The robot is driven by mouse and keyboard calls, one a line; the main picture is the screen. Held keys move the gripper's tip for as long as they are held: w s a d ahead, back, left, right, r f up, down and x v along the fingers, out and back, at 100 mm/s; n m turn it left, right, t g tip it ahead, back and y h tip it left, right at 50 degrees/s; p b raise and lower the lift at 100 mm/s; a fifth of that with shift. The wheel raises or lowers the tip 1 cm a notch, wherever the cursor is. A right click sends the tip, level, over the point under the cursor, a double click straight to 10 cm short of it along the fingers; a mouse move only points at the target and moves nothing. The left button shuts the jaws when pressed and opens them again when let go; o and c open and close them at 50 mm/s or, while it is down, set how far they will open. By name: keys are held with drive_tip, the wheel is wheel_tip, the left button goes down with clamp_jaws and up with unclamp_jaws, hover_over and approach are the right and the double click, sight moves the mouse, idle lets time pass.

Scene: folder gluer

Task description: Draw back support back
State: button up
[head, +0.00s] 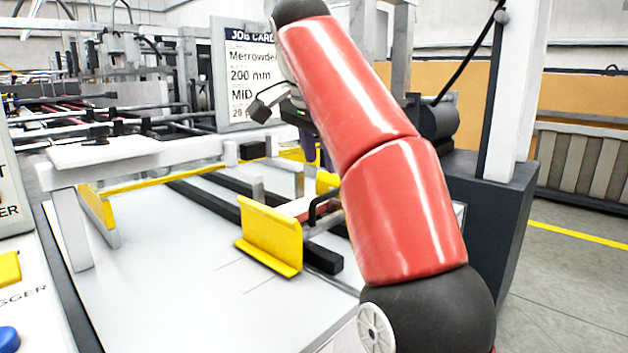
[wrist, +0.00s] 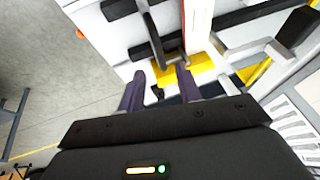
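In the head view, a yellow upright plate (head: 270,240) with a foot stands on the pale bed. A black looped handle (head: 322,205) rises behind it, and a second yellow piece (head: 328,182) shows partly behind my arm. I cannot tell for sure which yellow piece is the back support. My gripper (wrist: 159,84) is open, its two purple fingers apart in the wrist view. A black handle (wrist: 154,40) shows just beyond the fingertips, with a yellow plate (wrist: 202,66) under it. The fingers look empty; contact with the handle is not clear. My arm hides much of this area.
Black rails (head: 205,200) run across the bed (head: 170,270). A white crossbar frame (head: 140,155) with a yellow side plate (head: 97,210) stands at left. A job card (head: 248,75) stands behind. A dark cabinet (head: 495,205) is at right. The bed's front is clear.

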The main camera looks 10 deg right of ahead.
sight(325, 198)
drive_tip(key=shift+x, duration=3.8)
drive_tip(key=shift+s+d, duration=0.1)
drive_tip(key=shift+c, duration=0.4)
clamp_jaws()
